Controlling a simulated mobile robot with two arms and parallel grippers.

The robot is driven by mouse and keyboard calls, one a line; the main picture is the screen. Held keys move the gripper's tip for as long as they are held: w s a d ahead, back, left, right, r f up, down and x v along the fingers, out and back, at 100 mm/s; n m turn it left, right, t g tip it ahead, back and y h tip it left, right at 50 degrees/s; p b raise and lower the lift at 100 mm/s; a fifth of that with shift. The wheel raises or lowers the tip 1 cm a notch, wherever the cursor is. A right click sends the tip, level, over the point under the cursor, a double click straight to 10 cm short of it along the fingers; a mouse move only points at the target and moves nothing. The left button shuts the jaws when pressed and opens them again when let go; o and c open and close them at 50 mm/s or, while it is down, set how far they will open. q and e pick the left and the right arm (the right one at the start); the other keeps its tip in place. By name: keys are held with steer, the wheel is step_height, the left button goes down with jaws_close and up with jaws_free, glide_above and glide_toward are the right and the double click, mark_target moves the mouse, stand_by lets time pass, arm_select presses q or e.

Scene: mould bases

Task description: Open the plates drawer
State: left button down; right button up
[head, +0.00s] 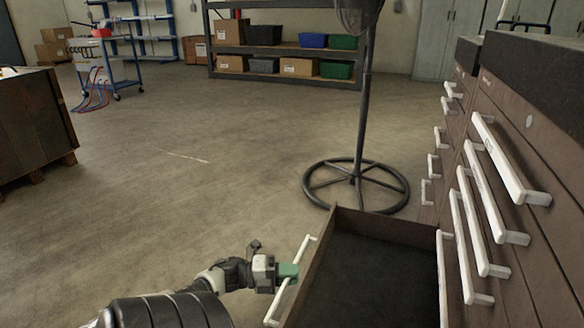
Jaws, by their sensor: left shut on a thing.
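A brown drawer (330,237) is pulled well out of the cabinet (500,95) at the right. Its dark floor shows and the visible part looks empty. A white bar handle (302,258) runs along its front. My left gripper (287,273), with green fingertips, is shut on this handle near its middle. My left arm comes in from the bottom left. I cannot read which drawer this is. My right gripper is not in view.
Several closed drawers with white handles (512,165) are stacked above and beside the open one. A fan stand with a round base (394,201) stands just behind the open drawer. A shelf rack (285,50) stands at the back.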

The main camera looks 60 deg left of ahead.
arm_select(q)
steer(key=c, duration=1)
jaws_free()
steer(key=shift+c, duration=0.2)
steer(key=shift+s, duration=0.1)
steer(key=p+v, duration=0.2)
steer(key=v, duration=0.8)
steer(key=shift+s+a, duration=0.2)
steer(key=shift+s, duration=0.05)
steer(key=shift+f, duration=0.1)
